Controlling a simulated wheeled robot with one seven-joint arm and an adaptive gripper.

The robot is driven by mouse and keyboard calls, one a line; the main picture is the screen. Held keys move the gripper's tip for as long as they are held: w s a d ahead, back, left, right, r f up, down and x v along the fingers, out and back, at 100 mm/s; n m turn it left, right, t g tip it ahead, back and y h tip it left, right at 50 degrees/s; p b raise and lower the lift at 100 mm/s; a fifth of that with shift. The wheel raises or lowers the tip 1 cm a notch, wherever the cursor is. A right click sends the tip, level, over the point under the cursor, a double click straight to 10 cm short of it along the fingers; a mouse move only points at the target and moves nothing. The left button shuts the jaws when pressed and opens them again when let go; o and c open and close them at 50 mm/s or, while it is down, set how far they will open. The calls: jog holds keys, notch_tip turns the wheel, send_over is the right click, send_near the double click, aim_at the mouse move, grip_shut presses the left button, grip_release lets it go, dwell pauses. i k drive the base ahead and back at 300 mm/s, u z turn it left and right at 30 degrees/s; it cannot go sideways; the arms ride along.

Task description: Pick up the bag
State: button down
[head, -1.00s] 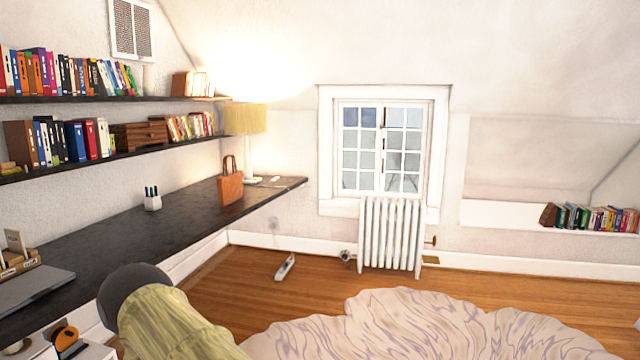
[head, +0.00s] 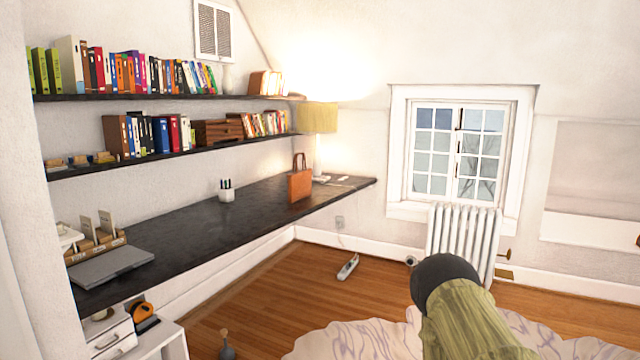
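The bag (head: 300,183) is a small orange-brown handbag with dark upright handles. It stands upright on the far part of the long dark desk (head: 180,228), in front of a lamp. In the head view, a dark rounded shape with a green, streaked cylindrical part sits at the lower right; I cannot tell what it is. My gripper is not visible in this view.
A lamp (head: 317,120) stands behind the bag. A white pen cup (head: 227,192) and a laptop (head: 110,266) are also on the desk. Two bookshelves hang above. A power strip (head: 348,267) lies on the wooden floor. A pale rug (head: 350,342) and a white radiator (head: 463,232) are to the right.

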aim_at(299, 183)
jog(key=z, duration=0.15)
jog(key=i, duration=0.6)
jog(key=z, duration=0.7)
jog(key=i, duration=3.35)
jog(key=u, duration=1.1)
jog(key=i, duration=1.45)
jog(key=u, duration=0.9)
jog(key=i, duration=0.25)
jog(key=u, duration=0.15)
